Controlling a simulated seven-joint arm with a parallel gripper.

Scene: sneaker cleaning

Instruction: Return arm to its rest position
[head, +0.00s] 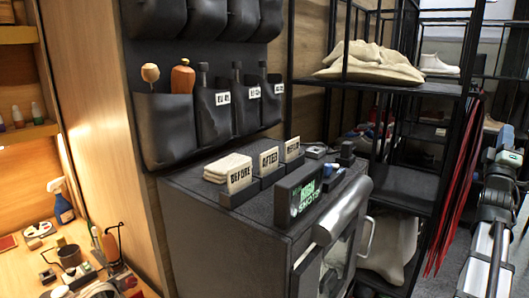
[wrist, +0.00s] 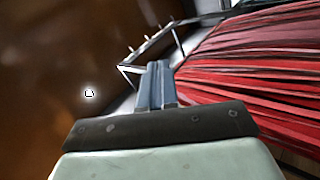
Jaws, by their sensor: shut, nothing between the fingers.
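My gripper (wrist: 158,68) shows in the wrist view with its two grey fingers together and nothing between them. Beyond and to the right of the fingers is a mass of red strands or folds (wrist: 255,65), close behind them in the picture. I cannot tell the distance. In the head view, my arm (head: 490,220) stands along the right edge, in front of the shelving. I cannot make out the fingers in that view.
A dark cabinet (head: 190,230) carries signs and folded white cloths (head: 228,167). Black pouches (head: 165,125) hang behind it. A black metal rack (head: 410,180) with a beige bundle stands right. Red hanging material (head: 455,190) is beside my arm. A cluttered wooden bench is left.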

